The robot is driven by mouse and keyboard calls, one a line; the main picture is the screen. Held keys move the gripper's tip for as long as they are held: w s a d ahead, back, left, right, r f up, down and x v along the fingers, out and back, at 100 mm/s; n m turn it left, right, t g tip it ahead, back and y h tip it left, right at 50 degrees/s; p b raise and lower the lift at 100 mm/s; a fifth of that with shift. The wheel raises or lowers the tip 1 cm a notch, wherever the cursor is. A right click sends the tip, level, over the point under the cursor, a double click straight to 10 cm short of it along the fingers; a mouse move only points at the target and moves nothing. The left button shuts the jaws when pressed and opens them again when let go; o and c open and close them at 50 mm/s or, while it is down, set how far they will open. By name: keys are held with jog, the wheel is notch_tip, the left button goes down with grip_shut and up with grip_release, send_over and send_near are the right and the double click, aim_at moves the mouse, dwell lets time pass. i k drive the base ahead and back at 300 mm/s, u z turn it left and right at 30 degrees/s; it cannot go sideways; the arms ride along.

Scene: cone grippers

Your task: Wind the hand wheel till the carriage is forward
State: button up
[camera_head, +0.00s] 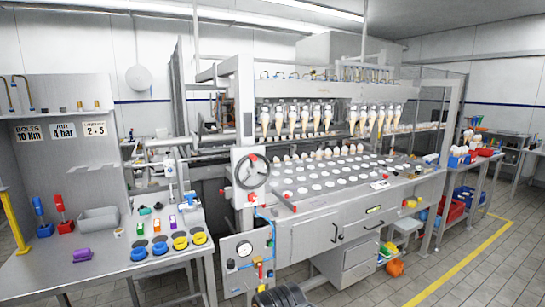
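The hand wheel (263,165) has a dark rim, pale spokes and a red part near its top. It is mounted on a white upright panel at the left front of the machine. A carriage-like bar with a row of cone grippers (300,106) hangs across the machine, with pale cones below it. How far forward it stands cannot be told. My gripper does not show. A dark ribbed shape at the bottom edge may be part of my arm; nothing is seen touching the wheel.
A grey side bench (110,275) with colored rings and small parts stands at left. A red-ended lever (285,201) juts beside the wheel. A lower panel with a gauge (244,249) is below. Tiled floor with a yellow line (465,265) is open at right.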

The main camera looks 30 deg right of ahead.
aim_at(254, 157)
jog(key=z, duration=0.15)
jog(key=i, duration=0.95)
jog(key=u, duration=0.45)
